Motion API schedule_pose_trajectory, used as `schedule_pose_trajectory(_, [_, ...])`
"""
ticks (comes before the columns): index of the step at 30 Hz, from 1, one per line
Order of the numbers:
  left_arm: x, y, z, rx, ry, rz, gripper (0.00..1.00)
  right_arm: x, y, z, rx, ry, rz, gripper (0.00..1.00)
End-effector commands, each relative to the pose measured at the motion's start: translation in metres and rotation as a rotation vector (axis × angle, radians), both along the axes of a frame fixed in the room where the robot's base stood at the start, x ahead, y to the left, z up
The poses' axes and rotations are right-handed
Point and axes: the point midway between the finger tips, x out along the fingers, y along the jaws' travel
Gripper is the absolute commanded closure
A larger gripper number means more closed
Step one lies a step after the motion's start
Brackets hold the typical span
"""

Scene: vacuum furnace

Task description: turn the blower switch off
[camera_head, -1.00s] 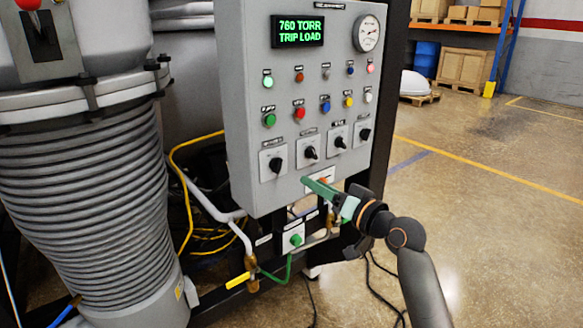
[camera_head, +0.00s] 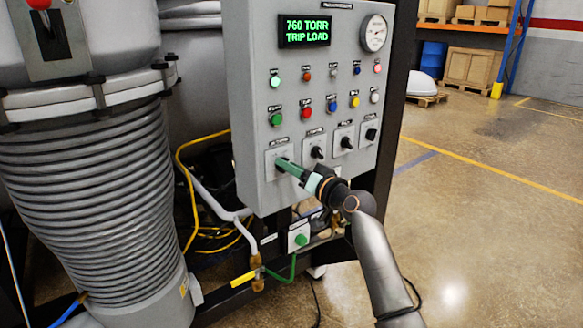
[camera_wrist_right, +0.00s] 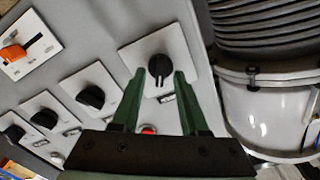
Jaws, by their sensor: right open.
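The grey control panel (camera_head: 244,100) carries a row of black rotary knobs on white plates; their labels are too small to read, so I cannot tell which is the blower switch. My right gripper (camera_head: 284,164), with green fingers, is at the leftmost knob and hides most of it. In the right wrist view this knob (camera_wrist_right: 159,67) sits between the tips of the open fingers (camera_wrist_right: 159,76), with a gap visible on at least one side. Its white mark points toward its label plate. The other knobs (camera_head: 317,152) (camera_head: 346,143) (camera_head: 371,134) are to the right. My left gripper is not in view.
An orange lever switch (camera_wrist_right: 13,52) is near the knobs in the wrist view. Buttons and lamps fill the panel above. A green-button box (camera_head: 299,238), yellow cable and pipes lie below. A ribbed grey column (camera_head: 85,200) stands left. The floor at right is open.

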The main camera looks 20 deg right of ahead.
Motion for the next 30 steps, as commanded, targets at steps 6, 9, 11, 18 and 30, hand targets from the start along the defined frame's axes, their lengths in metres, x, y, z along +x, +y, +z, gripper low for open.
schedule_pose_trajectory(6, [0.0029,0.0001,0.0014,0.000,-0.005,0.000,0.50,-0.0002,0.0002,0.0002,0.000,0.000,0.001,0.61])
schedule_pose_trajectory(9, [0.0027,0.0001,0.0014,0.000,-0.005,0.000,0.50,-0.0002,0.0002,0.0002,0.000,0.000,0.001,0.72])
schedule_pose_trajectory(11, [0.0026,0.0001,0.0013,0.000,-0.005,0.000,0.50,-0.0003,0.0001,0.0002,0.000,0.000,0.001,0.79])
schedule_pose_trajectory(18, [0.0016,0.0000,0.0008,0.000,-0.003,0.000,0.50,-0.0003,0.0000,0.0002,0.000,0.000,0.000,1.00])
schedule_pose_trajectory(30, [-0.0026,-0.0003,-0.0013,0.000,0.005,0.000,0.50,-0.0003,0.0001,0.0001,-0.001,0.000,0.000,1.00])
